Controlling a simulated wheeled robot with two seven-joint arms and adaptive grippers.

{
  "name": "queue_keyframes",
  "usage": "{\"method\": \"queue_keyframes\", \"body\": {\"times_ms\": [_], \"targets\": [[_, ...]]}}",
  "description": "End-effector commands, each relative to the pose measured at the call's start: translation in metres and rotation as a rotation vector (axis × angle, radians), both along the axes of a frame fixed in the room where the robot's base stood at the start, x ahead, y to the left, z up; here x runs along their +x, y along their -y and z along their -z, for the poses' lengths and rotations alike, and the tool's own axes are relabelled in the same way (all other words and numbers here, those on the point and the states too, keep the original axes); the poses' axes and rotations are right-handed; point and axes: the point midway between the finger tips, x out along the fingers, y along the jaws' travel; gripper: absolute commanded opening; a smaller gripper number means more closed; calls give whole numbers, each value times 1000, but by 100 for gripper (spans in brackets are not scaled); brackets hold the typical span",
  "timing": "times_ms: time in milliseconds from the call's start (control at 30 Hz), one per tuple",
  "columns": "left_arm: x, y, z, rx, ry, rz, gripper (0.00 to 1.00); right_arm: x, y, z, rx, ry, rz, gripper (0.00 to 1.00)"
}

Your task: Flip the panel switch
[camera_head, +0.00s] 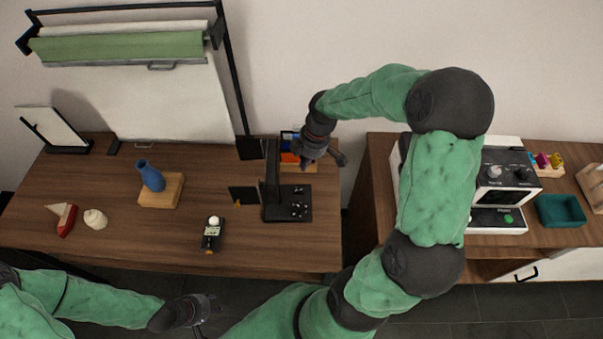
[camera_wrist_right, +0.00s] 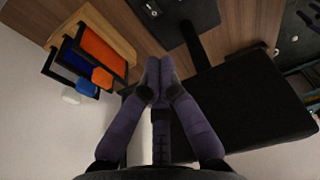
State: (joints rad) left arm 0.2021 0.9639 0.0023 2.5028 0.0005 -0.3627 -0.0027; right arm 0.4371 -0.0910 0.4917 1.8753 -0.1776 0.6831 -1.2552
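I cannot tell for sure which thing is the panel switch. A black stand (camera_head: 287,203) with an upright plate and several small pale parts on its base stands near the table's right end. A small dark device (camera_head: 211,235) with a white round top lies left of it. My right gripper (camera_head: 306,163) is above the table's back right, beside the upright plate. In the right wrist view its fingers (camera_wrist_right: 158,70) meet at the tips with nothing seen between them, and a black panel (camera_wrist_right: 245,105) is to their right. My left gripper (camera_head: 203,310) hangs before the table's front edge; its fingers are unclear.
A wooden holder with orange and blue pieces (camera_wrist_right: 100,45) is close to my right gripper. A blue vase (camera_head: 151,177) on a wood block, a toy boat (camera_head: 66,219) and a white shell-like object (camera_head: 95,219) stand left. A coffee machine (camera_head: 505,180) and teal tray (camera_head: 561,211) are right.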

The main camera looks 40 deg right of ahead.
Motion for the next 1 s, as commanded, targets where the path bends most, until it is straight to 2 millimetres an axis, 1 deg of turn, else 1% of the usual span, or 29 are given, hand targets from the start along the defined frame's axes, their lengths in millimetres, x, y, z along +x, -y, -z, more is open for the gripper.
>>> {"method": "queue_keyframes", "body": {"times_ms": [433, 567, 667, 1000], "targets": [[-1, 0, 0, 0, -1, -1, 40, 0, 1, 0, -2, 1, -2, 0], [-1, 0, 2, 0, -1, -1, 40, 0, -1, 6, 0, -1, -2, 0], [0, 0, 6, 0, -1, -1, 40, 2, -3, 18, 0, -1, -2, 0], [0, 0, 25, 0, -1, -1, 40, 9, -13, 81, 1, -3, -3, 0]]}}
